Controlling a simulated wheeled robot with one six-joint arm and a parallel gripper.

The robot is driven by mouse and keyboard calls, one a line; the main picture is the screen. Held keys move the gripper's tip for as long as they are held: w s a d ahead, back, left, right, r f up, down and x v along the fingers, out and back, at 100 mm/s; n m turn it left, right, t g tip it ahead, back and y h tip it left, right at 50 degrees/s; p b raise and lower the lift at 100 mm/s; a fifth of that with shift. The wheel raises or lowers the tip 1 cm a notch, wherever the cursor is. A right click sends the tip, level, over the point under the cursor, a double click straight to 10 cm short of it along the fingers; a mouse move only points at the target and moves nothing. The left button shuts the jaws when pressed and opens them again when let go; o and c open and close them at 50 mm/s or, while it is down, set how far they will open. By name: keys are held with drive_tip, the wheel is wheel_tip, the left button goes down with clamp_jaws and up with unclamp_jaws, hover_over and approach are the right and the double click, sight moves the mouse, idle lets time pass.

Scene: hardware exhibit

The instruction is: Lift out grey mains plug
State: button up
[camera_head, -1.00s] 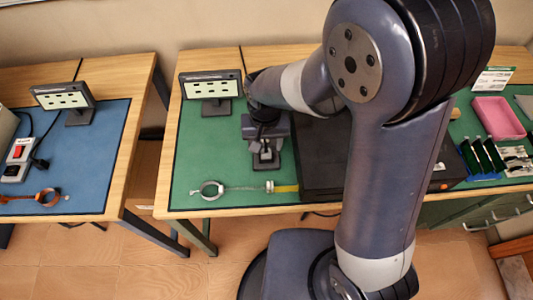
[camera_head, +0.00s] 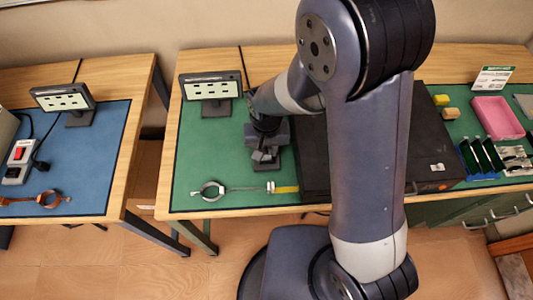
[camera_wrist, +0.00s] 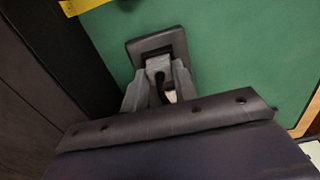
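The grey mains plug (camera_wrist: 158,66) stands in a dark square holder (camera_wrist: 135,48) on the green mat in the wrist view. A dark cord shows just below the plug, between the fingers. My gripper (camera_wrist: 160,78) has one finger on each side of the plug, very near its sides. I cannot tell whether both fingers press on it. In the head view my gripper (camera_head: 265,150) is low over the holder (camera_head: 268,164) and hides most of the plug.
A black box (camera_head: 312,165) stands close to the right of the holder. A display stand (camera_head: 212,87) is behind left. A ring-ended tool (camera_head: 213,189) and a yellow strip (camera_head: 286,189) lie in front. A pink tray (camera_head: 497,117) is far right. The mat left of the holder is clear.

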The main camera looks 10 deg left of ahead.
sight(267, 152)
drive_tip(key=shift+c, duration=1.1)
wheel_tip(267, 152, up, 10)
drive_tip(key=shift+b, duration=0.35)
